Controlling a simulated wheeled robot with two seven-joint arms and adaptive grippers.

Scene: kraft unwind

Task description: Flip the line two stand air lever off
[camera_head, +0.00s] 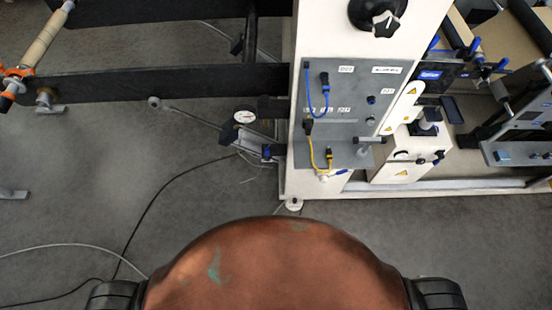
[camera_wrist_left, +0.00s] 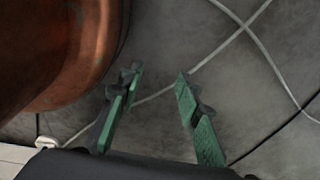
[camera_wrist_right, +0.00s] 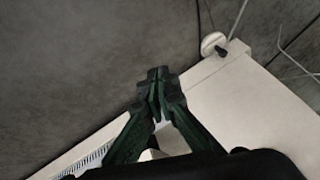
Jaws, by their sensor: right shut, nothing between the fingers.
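In the head view a round pressure gauge (camera_head: 244,117) sits on a metal fitting left of the cream machine column, with a small blue part (camera_head: 267,152) beside it. My left gripper (camera_wrist_left: 158,76) is open and empty above the grey floor. My right gripper (camera_wrist_right: 162,82) is shut and empty, above or beside a cream machine surface (camera_wrist_right: 245,110). Neither gripper shows in the head view.
Dark beams (camera_head: 170,82) and an orange-ended roller (camera_head: 45,35) stand at the left. Cables cross the otherwise open floor (camera_head: 90,180).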

